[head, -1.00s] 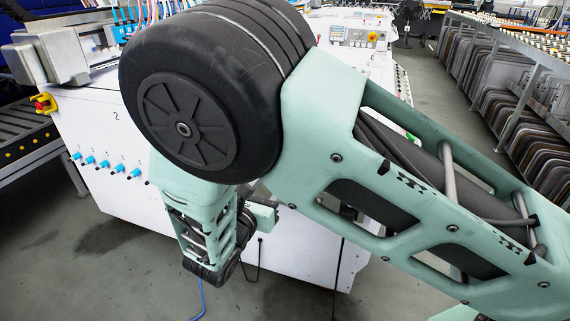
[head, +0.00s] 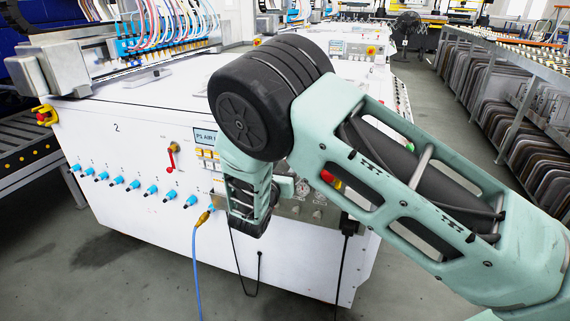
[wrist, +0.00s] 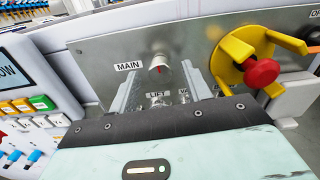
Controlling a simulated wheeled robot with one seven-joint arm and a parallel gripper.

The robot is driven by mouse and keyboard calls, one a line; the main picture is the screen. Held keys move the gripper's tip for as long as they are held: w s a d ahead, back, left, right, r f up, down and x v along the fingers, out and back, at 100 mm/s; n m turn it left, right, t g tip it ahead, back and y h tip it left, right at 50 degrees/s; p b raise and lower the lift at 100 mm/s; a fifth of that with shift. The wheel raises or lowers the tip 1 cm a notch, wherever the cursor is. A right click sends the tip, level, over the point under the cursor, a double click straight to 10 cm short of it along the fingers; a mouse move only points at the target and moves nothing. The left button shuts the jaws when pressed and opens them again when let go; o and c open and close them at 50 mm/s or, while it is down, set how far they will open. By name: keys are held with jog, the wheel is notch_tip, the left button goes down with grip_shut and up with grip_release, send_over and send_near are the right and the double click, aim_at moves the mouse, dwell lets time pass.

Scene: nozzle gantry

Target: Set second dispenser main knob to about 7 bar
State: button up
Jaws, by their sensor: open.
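My gripper (wrist: 163,74) is open, one grey finger on each side of the view below the knob. The knob appears in the gap just beyond the fingertips, and I cannot tell if they touch it. In the head view the white dispenser cabinet marked "2" (head: 130,150) stands ahead; my arm hides the knob and fingers there.
A red emergency button (wrist: 262,72) in a yellow guard (wrist: 237,49) sits right of the knob. A "LIFT" label (wrist: 157,95) and small fittings lie below it. Coloured buttons (wrist: 22,105) are at left. A blue hose (head: 195,260) hangs from the cabinet front. Racks (head: 500,100) stand right.

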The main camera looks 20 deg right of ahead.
jog(key=shift+x, duration=0.95)
jog(key=c, duration=1)
jog(key=shift+m, duration=0.3)
jog(key=shift+f+m+b, duration=0.1)
jog(key=shift+m+b, duration=3.55)
jog(key=shift+m, duration=1.35)
